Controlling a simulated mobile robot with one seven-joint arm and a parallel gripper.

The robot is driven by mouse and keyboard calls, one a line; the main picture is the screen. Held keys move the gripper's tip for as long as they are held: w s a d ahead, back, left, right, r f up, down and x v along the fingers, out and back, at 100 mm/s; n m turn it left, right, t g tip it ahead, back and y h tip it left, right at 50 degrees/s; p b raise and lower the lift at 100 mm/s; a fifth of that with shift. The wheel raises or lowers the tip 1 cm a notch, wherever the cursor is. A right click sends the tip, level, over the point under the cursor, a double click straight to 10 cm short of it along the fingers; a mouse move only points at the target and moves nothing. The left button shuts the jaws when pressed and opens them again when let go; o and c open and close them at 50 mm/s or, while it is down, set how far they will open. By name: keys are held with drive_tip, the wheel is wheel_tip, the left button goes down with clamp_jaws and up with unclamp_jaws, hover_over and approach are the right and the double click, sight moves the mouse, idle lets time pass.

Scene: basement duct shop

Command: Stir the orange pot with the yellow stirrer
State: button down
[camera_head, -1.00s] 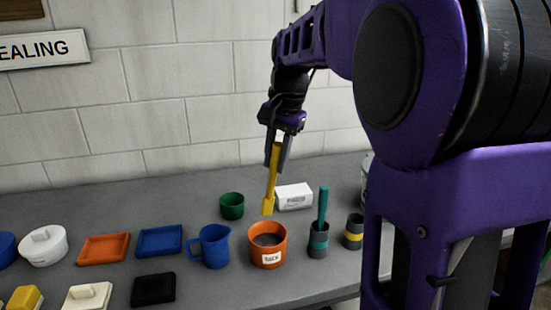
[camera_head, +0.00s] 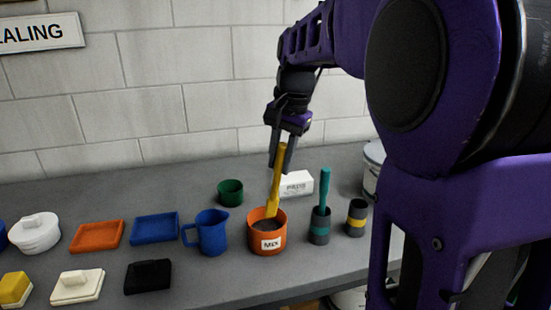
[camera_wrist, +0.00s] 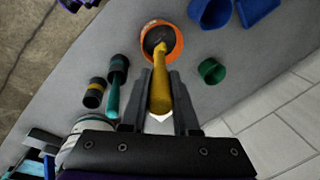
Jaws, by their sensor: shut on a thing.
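The orange pot (camera_head: 267,238) stands on the grey bench with dark contents and a white label. The yellow stirrer (camera_head: 276,182) slants slightly, its lower end inside the pot; whether the tip touches the bottom is hidden. My gripper (camera_head: 279,165) is above the pot, shut on the stirrer's upper part. In the wrist view, my gripper (camera_wrist: 160,112) has its fingers on both sides of the yellow stirrer (camera_wrist: 160,85), which runs into the orange pot (camera_wrist: 176,46).
A blue jug (camera_head: 212,233) stands just left of the pot. A dark holder with a teal stirrer (camera_head: 324,190) and a yellow-banded holder (camera_head: 356,219) stand to its right. A green cup (camera_head: 230,192) and a white box (camera_head: 297,184) are behind. Trays (camera_head: 96,237) lie further left.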

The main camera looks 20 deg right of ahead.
sight(273, 198)
drive_tip(key=shift+w+a+f+b, duration=0.2)
drive_tip(key=shift+f+b, duration=0.45)
drive_tip(key=shift+f, duration=0.65)
drive_tip(key=shift+w+a+f+b, duration=0.1)
drive_tip(key=shift+w+f+b, duration=0.15)
drive_tip(key=shift+f+b, duration=0.7)
drive_tip(key=shift+w+a+f+b, duration=0.15)
drive_tip(key=shift+w+f+b, duration=0.15)
drive_tip(key=shift+f, duration=1.3)
